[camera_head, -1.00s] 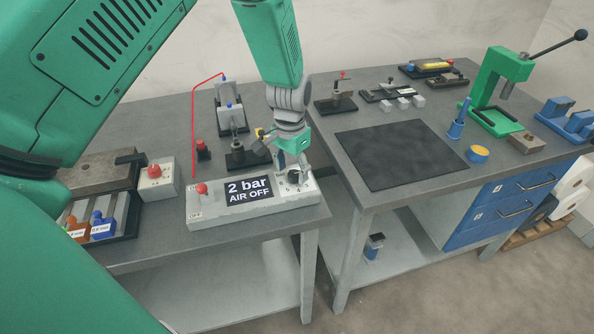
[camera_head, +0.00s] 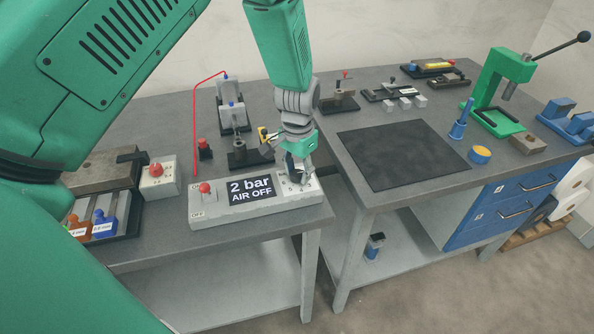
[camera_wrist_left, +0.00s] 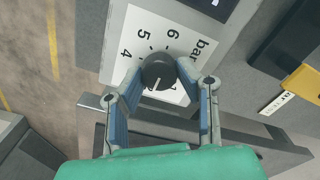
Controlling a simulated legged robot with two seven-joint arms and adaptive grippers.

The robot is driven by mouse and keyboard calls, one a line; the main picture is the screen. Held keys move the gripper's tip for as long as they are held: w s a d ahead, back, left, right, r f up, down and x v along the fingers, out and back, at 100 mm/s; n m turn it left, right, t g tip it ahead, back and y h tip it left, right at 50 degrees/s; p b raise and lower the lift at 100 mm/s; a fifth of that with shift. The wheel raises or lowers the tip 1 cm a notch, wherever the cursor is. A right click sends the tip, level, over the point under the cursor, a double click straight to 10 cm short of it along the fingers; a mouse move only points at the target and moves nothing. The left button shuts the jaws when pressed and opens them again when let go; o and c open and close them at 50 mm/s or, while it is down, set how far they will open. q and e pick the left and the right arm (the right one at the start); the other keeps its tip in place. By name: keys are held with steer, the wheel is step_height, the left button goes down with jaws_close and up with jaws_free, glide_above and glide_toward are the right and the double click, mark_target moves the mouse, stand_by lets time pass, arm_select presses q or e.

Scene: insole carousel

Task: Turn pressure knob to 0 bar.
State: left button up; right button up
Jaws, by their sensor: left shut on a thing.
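The pressure control box (camera_head: 214,212) is pale grey and lies at the front of the left table. Its dark display (camera_head: 251,189) reads "2 bar" and "AIR OFF". My left gripper (camera_head: 299,173) is over the box's right end, pointing down. In the left wrist view the round black pressure knob (camera_wrist_left: 157,71) sits between my fingers, which are shut on it. A white pointer line shows on the knob. The dial around it shows 4, 5, 6 and "bar"; the fingers hide other marks. My right gripper is out of view.
A red-knobbed switch (camera_head: 205,190) stands on the box's left end. Behind the box are a dark fixture (camera_head: 247,157) and a red button (camera_head: 204,145). A grey box with a red button (camera_head: 157,176) stands to the left. A black mat (camera_head: 403,153) lies on the right table.

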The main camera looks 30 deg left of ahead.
arm_select(q)
steer(key=shift+s+d+f, duration=0.1)
steer(key=shift+s+d, duration=0.05)
steer(key=shift+d, duration=0.1)
steer(key=shift+a+n+p, duration=0.3)
steer(key=shift+n+p, duration=0.35)
steer(key=shift+n, duration=0.35)
steer(key=shift+s+a+n, duration=0.1)
steer(key=shift+n, duration=0.3)
steer(key=n+p, duration=0.1)
steer(key=n, duration=0.1)
steer(key=shift+d+n+p, duration=0.25)
steer(key=shift+n+p, duration=0.05)
steer(key=shift+p, duration=0.1)
steer(key=n+p, duration=0.1)
steer(key=n, duration=0.2)
steer(key=shift+a+n, duration=0.15)
steer(key=shift+n, duration=0.15)
steer(key=n+p, duration=0.1)
steer(key=n, duration=0.3)
steer(key=shift+n+p, duration=0.3)
steer(key=shift+p, duration=0.1)
steer(key=shift+n+p, duration=0.5)
steer(key=shift+n, duration=1.7)
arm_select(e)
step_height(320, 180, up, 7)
